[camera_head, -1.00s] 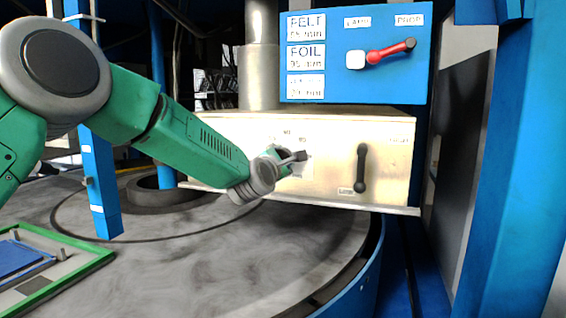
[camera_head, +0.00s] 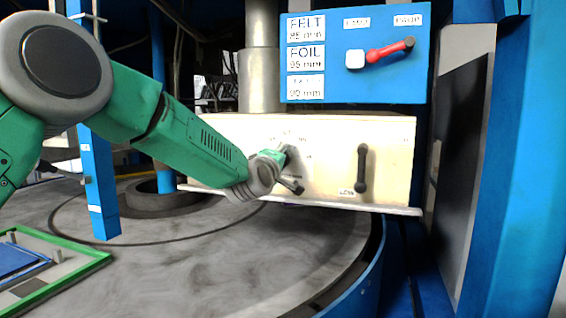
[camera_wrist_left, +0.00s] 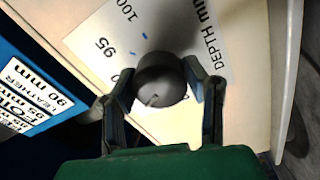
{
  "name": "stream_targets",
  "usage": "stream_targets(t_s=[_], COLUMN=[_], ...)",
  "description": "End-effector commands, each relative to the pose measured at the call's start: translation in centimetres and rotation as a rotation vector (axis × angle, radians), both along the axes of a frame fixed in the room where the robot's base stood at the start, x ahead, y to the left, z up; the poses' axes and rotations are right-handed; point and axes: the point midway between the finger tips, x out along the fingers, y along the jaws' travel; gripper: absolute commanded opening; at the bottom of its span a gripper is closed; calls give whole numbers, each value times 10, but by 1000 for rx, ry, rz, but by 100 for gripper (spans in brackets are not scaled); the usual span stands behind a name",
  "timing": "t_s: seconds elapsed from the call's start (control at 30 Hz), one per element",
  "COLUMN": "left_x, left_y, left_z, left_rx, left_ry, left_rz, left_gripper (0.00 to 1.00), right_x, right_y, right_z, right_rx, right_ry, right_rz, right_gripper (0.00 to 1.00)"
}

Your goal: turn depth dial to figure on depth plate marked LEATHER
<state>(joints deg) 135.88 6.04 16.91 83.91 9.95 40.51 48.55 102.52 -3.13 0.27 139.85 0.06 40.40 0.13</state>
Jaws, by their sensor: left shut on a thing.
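The depth dial (camera_wrist_left: 160,80) is a dark round knob on a pale scale plate (camera_wrist_left: 110,50) in the left wrist view. The plate reads DEPTH mm, with 95 and 100 visible; other figures are hidden behind the knob. My left gripper (camera_head: 288,170) is shut on the dial, one finger on either side; in the head view it hides the dial. The depth plate marked LEATHER (camera_wrist_left: 40,88) reads 90 mm in the left wrist view. In the head view the LEATHER plate (camera_head: 305,87) is blurred. My right gripper is not in view.
The FELT plate (camera_head: 305,27) reads 85 mm and the FOIL plate (camera_head: 305,58) 95 mm. A red lever (camera_head: 392,50) is on the blue panel. A dark handle (camera_head: 361,170) stands on the pale box, right of my gripper. A grey round table (camera_head: 210,250) lies below.

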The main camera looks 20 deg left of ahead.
Motion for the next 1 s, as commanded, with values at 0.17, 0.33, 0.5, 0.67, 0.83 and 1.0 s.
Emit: stream_targets(t_s=[0.17, 0.33, 0.5, 0.67, 0.83, 1.0], left_x=[-1, -1, -1, -1, -1, -1], left_y=[-1, -1, -1, -2, -1, -1], left_z=[-10, -10, -10, -10, -10, -10], left_rx=[160, 288, 384, 442, 474, 482], left_ry=[12, 9, 6, 4, 4, 3], left_rz=[-5, -6, -6, -8, -8, -8], left_gripper=[12, 12, 12, 12, 12, 12], right_x=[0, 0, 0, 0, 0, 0], right_y=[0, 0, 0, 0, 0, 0], right_z=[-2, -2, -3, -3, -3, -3], right_rx=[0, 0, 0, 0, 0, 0], right_ry=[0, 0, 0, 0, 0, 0], right_rz=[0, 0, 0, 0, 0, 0], right_gripper=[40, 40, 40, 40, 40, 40])
